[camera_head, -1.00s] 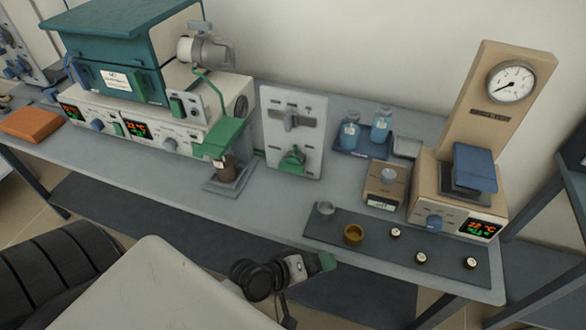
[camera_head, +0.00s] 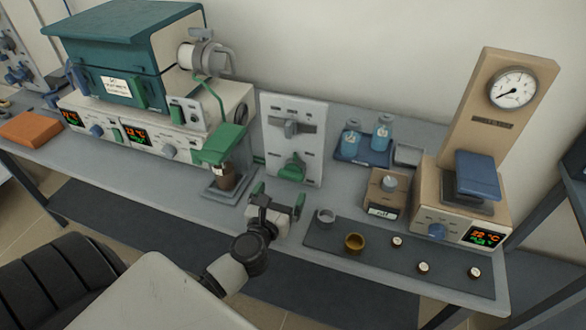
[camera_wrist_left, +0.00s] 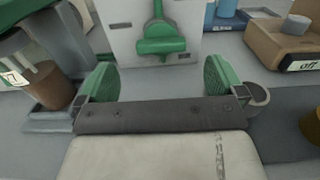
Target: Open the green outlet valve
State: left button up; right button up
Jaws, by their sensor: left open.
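The green outlet valve (camera_head: 294,168) is a green knob low on an upright light-grey panel (camera_head: 306,116) at the back of the bench. It also shows in the left wrist view (camera_wrist_left: 161,45), straight ahead with its wide bar lying across. My left gripper (camera_head: 279,203) is over the bench in front of the panel, apart from the valve. Its two green-padded fingers are spread with nothing between them, and they show in the wrist view (camera_wrist_left: 162,82) on either side below the valve. A grey knob (camera_head: 291,128) sits above the valve. My right gripper is not in view.
A brown cup under a green holder (camera_head: 222,150) stands left of the panel. A dark mat (camera_head: 400,254) with small cups lies at front right. A furnace (camera_head: 120,60) stands at back left.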

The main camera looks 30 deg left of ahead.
aim_at(290, 176)
pick_arm(q)
jog(key=x, duration=0.9)
jog(key=shift+w, duration=0.15)
jog(key=shift+c, duration=0.3)
jog(key=c, duration=0.9)
jog(key=shift+o, duration=0.2)
